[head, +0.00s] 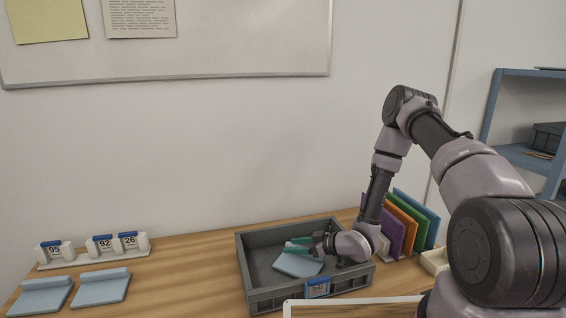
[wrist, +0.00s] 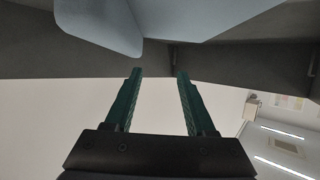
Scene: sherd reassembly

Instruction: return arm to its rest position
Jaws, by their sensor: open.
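My gripper (head: 298,245) reaches over the grey crate (head: 252,283), with its teal fingers low inside the crate's outline. In the wrist view my gripper (wrist: 159,73) shows two teal fingers spread apart with nothing between them. A light blue piece (head: 297,266) lies in the crate just below the fingers. In the wrist view the light blue piece (wrist: 100,25) fills part of the top edge, beyond the fingertips. I cannot tell whether a finger touches it. My arm bends down from the right side of the head view.
Two light blue stands (head: 100,288) and tagged holders (head: 118,244) sit on the wooden table (head: 185,262) at left. Upright coloured folders (head: 402,216) stand right of the crate, close to my forearm. A blue shelf (head: 490,108) is at right. A board edge shows in front.

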